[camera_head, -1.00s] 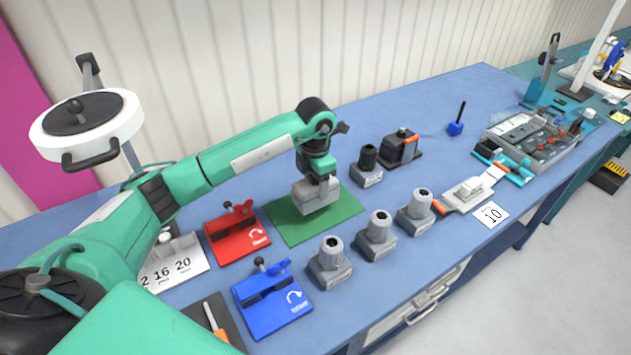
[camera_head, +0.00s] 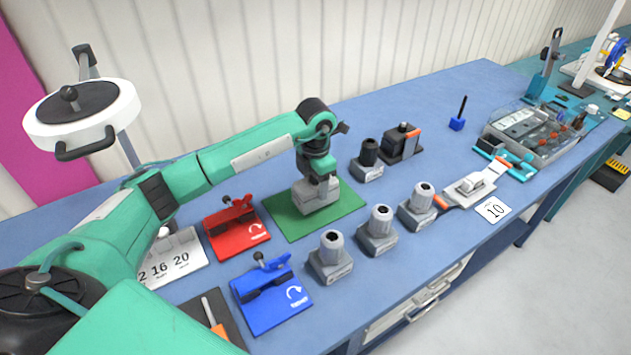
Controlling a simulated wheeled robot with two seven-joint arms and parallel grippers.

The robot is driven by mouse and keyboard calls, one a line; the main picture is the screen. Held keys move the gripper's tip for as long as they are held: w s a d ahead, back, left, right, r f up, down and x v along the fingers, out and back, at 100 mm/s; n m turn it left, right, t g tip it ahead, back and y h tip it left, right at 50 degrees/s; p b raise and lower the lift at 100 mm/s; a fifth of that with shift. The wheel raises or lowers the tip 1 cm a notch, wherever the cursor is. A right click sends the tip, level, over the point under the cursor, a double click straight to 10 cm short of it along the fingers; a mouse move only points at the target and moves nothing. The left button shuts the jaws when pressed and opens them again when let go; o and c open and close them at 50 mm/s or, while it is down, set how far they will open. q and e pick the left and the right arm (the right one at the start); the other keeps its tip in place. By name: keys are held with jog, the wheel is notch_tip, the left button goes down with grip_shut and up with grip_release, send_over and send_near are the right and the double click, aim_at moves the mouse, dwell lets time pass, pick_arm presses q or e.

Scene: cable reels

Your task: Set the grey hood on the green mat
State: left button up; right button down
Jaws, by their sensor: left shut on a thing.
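The grey hood (camera_head: 314,199) is a blocky grey piece over the middle of the green mat (camera_head: 284,222). It looks upright, and its lower edge appears to be at the mat's surface; I cannot tell for sure whether it touches. My left gripper (camera_head: 322,183) points down from above and is shut on the hood, with its fingers partly hiding the top. The mat shows on all sides of the hood. My right gripper is not in view.
A red fixture (camera_head: 236,230) is left of the mat and a blue fixture (camera_head: 270,295) in front. Several grey connectors, one of them (camera_head: 331,257), stand front right. A black-topped connector (camera_head: 368,160) and a dark block (camera_head: 402,143) are behind right.

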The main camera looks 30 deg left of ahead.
pick_arm(q)
jog(key=shift+f+b, duration=0.45)
jog(key=shift+f, duration=0.3)
jog(key=o, duration=1.2)
notch_tip(320, 180, up, 13)
jog(key=b, duration=0.3)
jog(key=shift+f, duration=0.2)
jog(key=shift+r, duration=0.55)
